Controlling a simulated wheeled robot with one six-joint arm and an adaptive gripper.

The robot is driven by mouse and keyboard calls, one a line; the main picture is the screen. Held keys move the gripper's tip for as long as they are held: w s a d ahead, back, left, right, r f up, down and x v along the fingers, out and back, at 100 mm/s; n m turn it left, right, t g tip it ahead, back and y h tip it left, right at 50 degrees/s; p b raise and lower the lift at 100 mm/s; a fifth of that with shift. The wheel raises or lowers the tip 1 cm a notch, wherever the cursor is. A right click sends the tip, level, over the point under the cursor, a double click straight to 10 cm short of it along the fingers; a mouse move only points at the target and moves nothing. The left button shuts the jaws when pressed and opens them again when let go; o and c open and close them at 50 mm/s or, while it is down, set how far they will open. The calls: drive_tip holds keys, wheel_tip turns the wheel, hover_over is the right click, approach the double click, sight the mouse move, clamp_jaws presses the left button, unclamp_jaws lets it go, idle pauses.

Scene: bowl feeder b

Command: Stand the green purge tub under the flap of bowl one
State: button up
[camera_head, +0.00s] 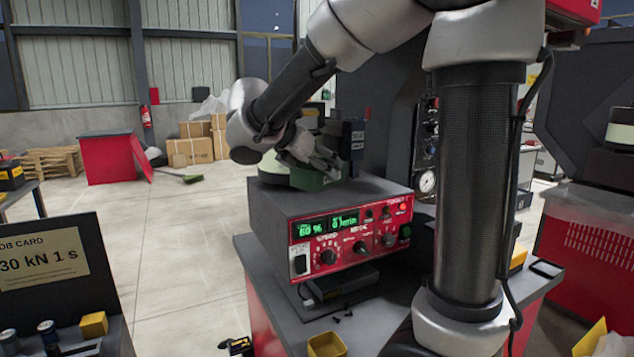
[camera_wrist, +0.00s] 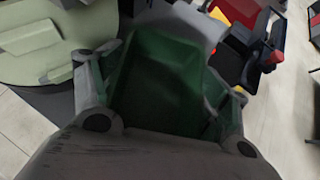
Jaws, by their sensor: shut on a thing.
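The green purge tub (camera_wrist: 160,85) is between the fingers of my gripper (camera_wrist: 165,105) in the wrist view, with its open top facing the camera. My gripper is shut on it. In the head view the tub (camera_head: 308,179) shows as a small green patch below my gripper (camera_head: 318,165), over the top of the red-fronted control unit. A pale green round bowl (camera_wrist: 35,50) lies to the left of the tub in the wrist view; part of it shows behind the tub in the head view (camera_head: 272,168). I cannot make out the flap, nor whether the tub touches anything below.
The control unit (camera_head: 350,240) stands on a grey bench top (camera_head: 375,325) with an open yellow bin (camera_head: 326,345) at its front. A job card (camera_head: 42,262) stands at the left. A second pale bowl (camera_head: 621,128) is at the far right. Open floor lies left.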

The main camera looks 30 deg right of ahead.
wheel_tip(320, 180, down, 4)
drive_tip(key=shift+w+r, duration=0.1)
drive_tip(key=shift+w, duration=0.05)
drive_tip(key=shift+w+f, duration=0.2)
drive_tip(key=shift+w, duration=0.05)
drive_tip(key=shift+f, duration=0.15)
drive_tip(key=o, duration=1.2)
